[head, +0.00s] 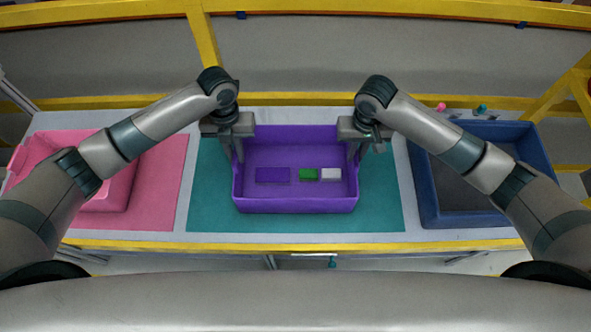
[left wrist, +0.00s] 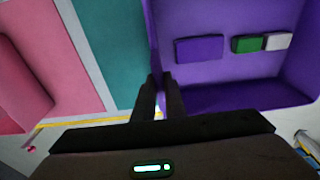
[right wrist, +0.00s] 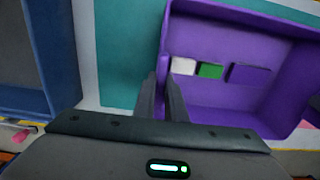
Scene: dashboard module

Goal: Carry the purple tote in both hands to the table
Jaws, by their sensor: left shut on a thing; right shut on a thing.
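The purple tote (head: 296,205) is over the teal mat (head: 215,215) at the middle of the table (head: 300,239). Whether it touches the mat or hangs just above it, I cannot tell. Inside lie a purple block (head: 273,175), a green block (head: 309,174) and a white block (head: 331,174) in a row. My left gripper (head: 238,155) is shut on the tote's left wall; the wall also shows between the fingers in the left wrist view (left wrist: 160,92). My right gripper (head: 354,155) is shut on the tote's right wall, seen in the right wrist view (right wrist: 162,90).
A pink tote (head: 112,190) stands on a pink mat (head: 160,190) at the left. A dark blue tote (head: 475,218) stands at the right. A yellow rail (head: 290,101) runs behind the table. Small pink and teal knobs (head: 441,106) show at the back right.

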